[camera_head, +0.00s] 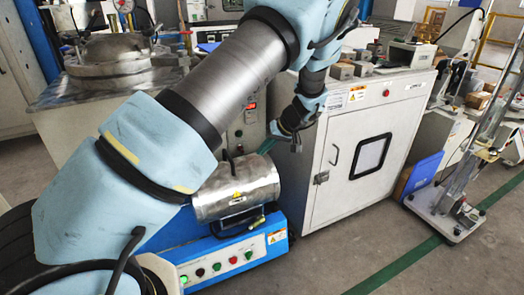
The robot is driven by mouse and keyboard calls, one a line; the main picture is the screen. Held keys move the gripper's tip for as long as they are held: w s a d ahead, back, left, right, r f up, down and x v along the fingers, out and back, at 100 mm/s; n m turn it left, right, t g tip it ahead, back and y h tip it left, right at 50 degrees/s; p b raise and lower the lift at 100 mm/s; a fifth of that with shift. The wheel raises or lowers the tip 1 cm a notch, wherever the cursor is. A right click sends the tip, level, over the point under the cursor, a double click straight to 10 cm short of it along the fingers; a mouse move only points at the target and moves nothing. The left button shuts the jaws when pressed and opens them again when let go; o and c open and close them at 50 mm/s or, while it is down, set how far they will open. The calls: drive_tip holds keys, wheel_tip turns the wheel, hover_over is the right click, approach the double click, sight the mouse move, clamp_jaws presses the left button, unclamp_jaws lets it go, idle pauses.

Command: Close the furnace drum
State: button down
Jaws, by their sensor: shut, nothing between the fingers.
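The furnace drum (237,190) is a silver metal cylinder with a small yellow label and a dark handle on its front. It lies on a blue machine base (215,250) with a row of coloured buttons. My gripper (271,145) is just above and behind the drum's upper right end, pointing down and left. Its fingers are small in view and look shut and empty. I cannot tell whether they touch the drum. My arm covers the drum's left side and part of the area behind it. How far the drum's lid stands open is unclear.
A metal chamber (108,52) sits on a bench at the back left. A wheeled stand (455,205) is at the far right. The front right floor is clear.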

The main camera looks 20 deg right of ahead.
drive_tip(key=x, duration=0.6)
drive_tip(key=shift+b, duration=0.3)
drive_tip(key=a, duration=0.3)
drive_tip(key=shift+w+f, duration=0.3)
drive_tip(key=shift+w, duration=0.1)
drive_tip(key=shift+w+a, duration=0.15)
drive_tip(key=shift+a, duration=0.45)
